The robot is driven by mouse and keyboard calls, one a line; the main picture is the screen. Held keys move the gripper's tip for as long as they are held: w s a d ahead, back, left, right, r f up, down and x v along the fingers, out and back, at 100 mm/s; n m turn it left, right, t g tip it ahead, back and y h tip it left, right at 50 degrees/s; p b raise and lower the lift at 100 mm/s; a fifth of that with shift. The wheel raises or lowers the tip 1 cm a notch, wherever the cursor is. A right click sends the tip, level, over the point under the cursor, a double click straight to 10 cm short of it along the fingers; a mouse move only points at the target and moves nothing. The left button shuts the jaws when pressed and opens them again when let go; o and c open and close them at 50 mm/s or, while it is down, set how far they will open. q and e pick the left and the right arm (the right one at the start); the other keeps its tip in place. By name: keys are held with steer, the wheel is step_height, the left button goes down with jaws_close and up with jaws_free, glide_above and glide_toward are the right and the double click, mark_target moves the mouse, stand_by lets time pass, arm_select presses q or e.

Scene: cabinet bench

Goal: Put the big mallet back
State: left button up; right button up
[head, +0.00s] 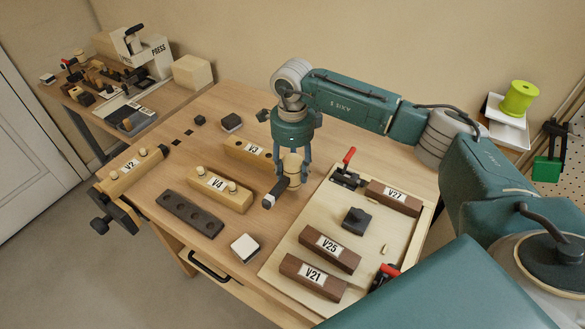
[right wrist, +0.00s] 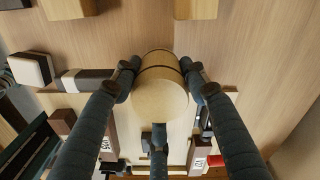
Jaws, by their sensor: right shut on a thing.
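The big mallet (head: 293,172) has a pale wooden cylindrical head and a dark handle with a light band. My right gripper (head: 292,180) points down and is shut around the mallet's head. In the head view the handle points toward the front left, beside the tray's left edge. I cannot tell whether the mallet touches the bench. My left gripper is not in view.
A pale tray (head: 283,267) holds blocks V27 (head: 394,196), V25 (head: 330,248) and V21 (head: 313,276), plus red-handled clamps. Blocks V4 (head: 219,190) and V3 (head: 247,151), a dark holed strip (head: 189,214) and a white-topped block (head: 245,247) stand left. Bare wood lies between them.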

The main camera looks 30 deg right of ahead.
mark_target(293, 160)
steer(key=shift+f+b, duration=1.5)
steer(key=shift+b, duration=0.1)
stand_by(1.3)
steer(key=o, duration=1.8)
steer(key=shift+r+p, duration=2)
steer(key=shift+r, duration=1.5)
steer(key=shift+f, duration=0.1)
